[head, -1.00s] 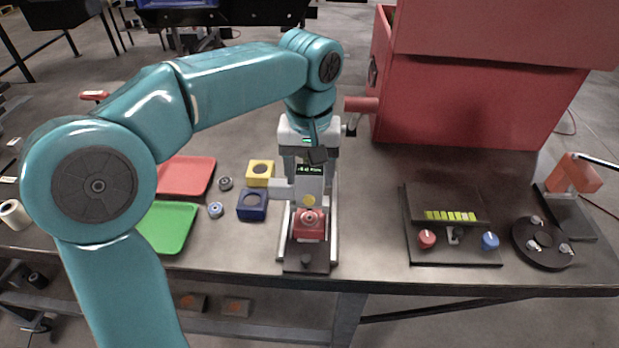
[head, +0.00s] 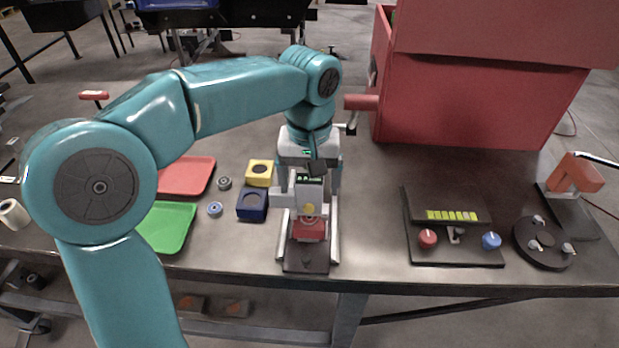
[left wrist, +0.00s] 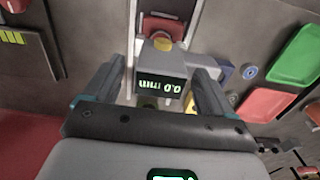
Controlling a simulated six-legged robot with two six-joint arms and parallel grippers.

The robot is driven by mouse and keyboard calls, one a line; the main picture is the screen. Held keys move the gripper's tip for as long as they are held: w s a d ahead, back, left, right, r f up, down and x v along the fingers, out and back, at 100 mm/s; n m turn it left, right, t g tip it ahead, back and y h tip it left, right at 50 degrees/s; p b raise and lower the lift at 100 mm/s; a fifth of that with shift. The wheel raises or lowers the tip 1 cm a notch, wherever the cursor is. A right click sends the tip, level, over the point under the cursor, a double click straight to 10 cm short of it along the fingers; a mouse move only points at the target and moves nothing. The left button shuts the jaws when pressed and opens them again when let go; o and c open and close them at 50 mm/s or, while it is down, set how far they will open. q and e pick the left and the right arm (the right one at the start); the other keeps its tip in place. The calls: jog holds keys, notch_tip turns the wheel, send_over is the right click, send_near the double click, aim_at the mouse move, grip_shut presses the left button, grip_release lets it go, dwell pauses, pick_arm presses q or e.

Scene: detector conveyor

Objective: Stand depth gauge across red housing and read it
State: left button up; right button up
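The depth gauge (head: 310,197), a light grey block with a yellow dot, is upright over the red housing (head: 309,231), seemingly resting on it. The contact is hidden. The left wrist view shows the gauge (left wrist: 163,65) with its green display upside down, appearing to read 0.0 mm. Part of the red housing (left wrist: 163,24) shows beyond it. My left gripper (left wrist: 160,77) has a finger on each side of the gauge. Gaps show between fingers and gauge, so it looks open; in the head view it is above the housing (head: 310,186). My right gripper is not in view.
Yellow (head: 259,170) and blue (head: 252,206) blocks stand close left of the fixture, with red (head: 186,175) and green (head: 166,228) trays farther left. A black panel (head: 450,250) with red and blue knobs and a round black plate (head: 544,244) are right. Bare tabletop lies between fixture and panel.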

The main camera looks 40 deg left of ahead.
pick_arm(q)
jog(key=shift+w+r+p, duration=0.1)
jog(key=shift+r+p, duration=0.2)
jog(key=shift+r, duration=0.1)
notch_tip(320, 180, up, 12)
jog(key=p, duration=0.2)
jog(key=shift+r, duration=0.2)
